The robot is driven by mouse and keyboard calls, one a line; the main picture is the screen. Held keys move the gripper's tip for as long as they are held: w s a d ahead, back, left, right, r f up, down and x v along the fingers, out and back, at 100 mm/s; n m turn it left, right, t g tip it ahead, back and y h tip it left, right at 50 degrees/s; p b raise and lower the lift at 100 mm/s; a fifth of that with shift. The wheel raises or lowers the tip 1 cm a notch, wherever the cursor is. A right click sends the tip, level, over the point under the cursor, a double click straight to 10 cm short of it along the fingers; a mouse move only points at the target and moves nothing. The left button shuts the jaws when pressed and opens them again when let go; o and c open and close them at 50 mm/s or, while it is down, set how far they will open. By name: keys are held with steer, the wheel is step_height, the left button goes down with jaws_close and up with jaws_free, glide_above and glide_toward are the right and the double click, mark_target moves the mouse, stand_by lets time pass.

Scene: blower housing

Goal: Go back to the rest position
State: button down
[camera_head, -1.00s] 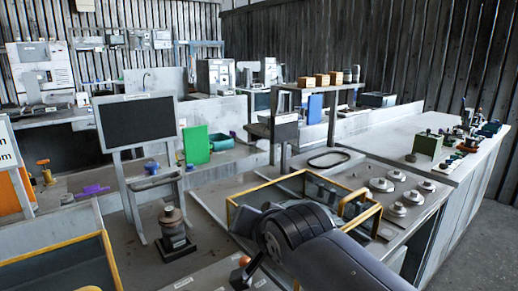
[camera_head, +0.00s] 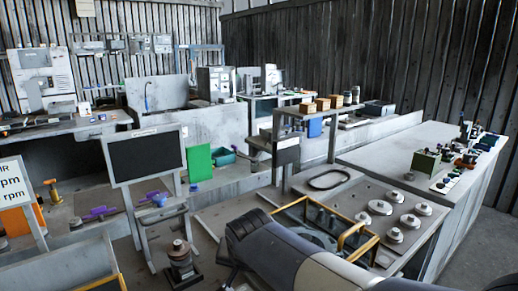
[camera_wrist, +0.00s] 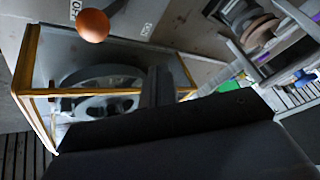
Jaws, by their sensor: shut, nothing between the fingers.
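My arm (camera_head: 290,255) reaches in from the bottom of the head view, with its bent joint in front of the yellow-edged case (camera_head: 353,240). My gripper's end is hidden there. In the wrist view my gripper (camera_wrist: 157,78) is a dark narrow shape above the black wrist body; it is shut with nothing held. Behind it in the picture lies the yellow-edged, clear-walled case (camera_wrist: 38,60) with a grey ring-shaped part (camera_wrist: 105,103) inside. I cannot tell the gap between gripper and case.
An orange-brown ball-shaped knob (camera_wrist: 93,25) shows beside the case. A dark board on a stand (camera_head: 146,155), a dark pedestal (camera_head: 180,265) and several round weights (camera_head: 380,207) stand around. Another yellow-edged bin (camera_head: 60,265) is at lower left. Floor shows at far right.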

steer(key=shift+w+a+f+g+h+p, duration=0.1)
steer(key=shift+a+f+g+h+p, duration=0.25)
steer(key=shift+p, duration=0.85)
steer(key=shift+a+g+h+p, duration=0.15)
steer(key=shift+g+h+p, duration=0.4)
steer(key=shift+p, duration=0.6)
steer(key=shift+f, duration=0.1)
steer(key=shift+d+f+y+b, duration=0.1)
steer(key=shift+y+b, duration=0.2)
steer(key=shift+b, duration=0.55)
